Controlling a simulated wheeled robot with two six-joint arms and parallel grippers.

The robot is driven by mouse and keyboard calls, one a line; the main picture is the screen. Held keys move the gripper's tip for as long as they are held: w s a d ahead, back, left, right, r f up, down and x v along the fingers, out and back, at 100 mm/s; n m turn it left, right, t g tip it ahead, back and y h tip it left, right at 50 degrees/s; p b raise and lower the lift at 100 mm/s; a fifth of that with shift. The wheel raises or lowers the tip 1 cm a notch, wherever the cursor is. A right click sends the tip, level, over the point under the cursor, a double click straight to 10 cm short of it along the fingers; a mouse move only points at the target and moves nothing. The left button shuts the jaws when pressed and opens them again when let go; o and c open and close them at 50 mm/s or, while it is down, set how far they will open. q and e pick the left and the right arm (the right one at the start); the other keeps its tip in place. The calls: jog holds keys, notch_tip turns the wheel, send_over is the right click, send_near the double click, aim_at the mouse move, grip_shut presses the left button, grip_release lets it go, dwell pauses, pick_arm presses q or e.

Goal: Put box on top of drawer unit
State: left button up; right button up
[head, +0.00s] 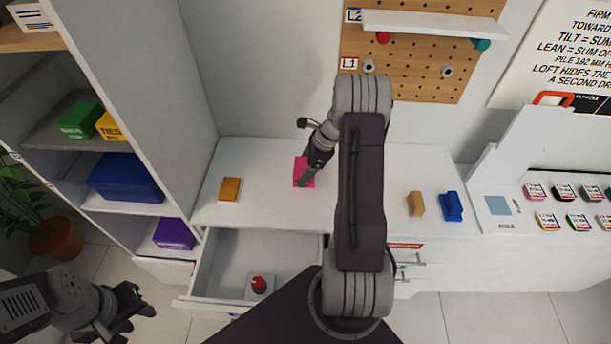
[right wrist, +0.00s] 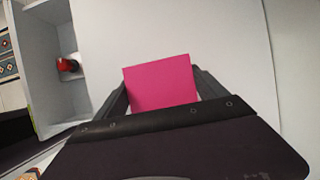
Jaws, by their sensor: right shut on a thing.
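A bright pink box (head: 304,168) is between the fingers of my right gripper (head: 307,180), which is shut on it. In the right wrist view the pink box (right wrist: 160,82) sits between the two dark fingers. The box is over the white top of the drawer unit (head: 262,205); I cannot tell whether it touches the top. My left gripper (head: 130,305) is at the lower left, away from the unit and empty; its finger gap is unclear.
An orange block (head: 230,189) lies on the unit's left part; tan (head: 416,204) and blue (head: 451,206) blocks are at the right. The open drawer (head: 228,262) holds a red button (head: 258,283). A shelf with a blue box (head: 125,178) stands left.

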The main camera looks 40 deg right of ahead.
notch_tip(320, 180, down, 4)
jog(key=shift+f, duration=0.1)
jog(key=shift+s+f, duration=0.1)
jog(key=o, duration=1.4)
jog(key=v, duration=1.2)
jog(key=s+a+n+h, duration=0.1)
jog(key=s+a+n, duration=0.3)
jog(key=a+n, duration=0.3)
jog(key=s+a+n+g+h, duration=0.1)
jog(key=s+a+n, duration=0.3)
jog(key=a+n, duration=0.4)
jog(key=s+a+n+h, duration=0.1)
jog(key=s+a+n, duration=0.3)
jog(key=a+n, duration=0.4)
jog(key=shift+s+a+r+n+g, duration=0.1)
jog(key=shift+s+n+g, duration=0.1)
jog(key=shift+n, duration=0.5)
jog(key=shift+s+a+r+n+g, duration=0.1)
jog(key=shift+r+n+g, duration=0.1)
jog(key=shift+n, duration=0.5)
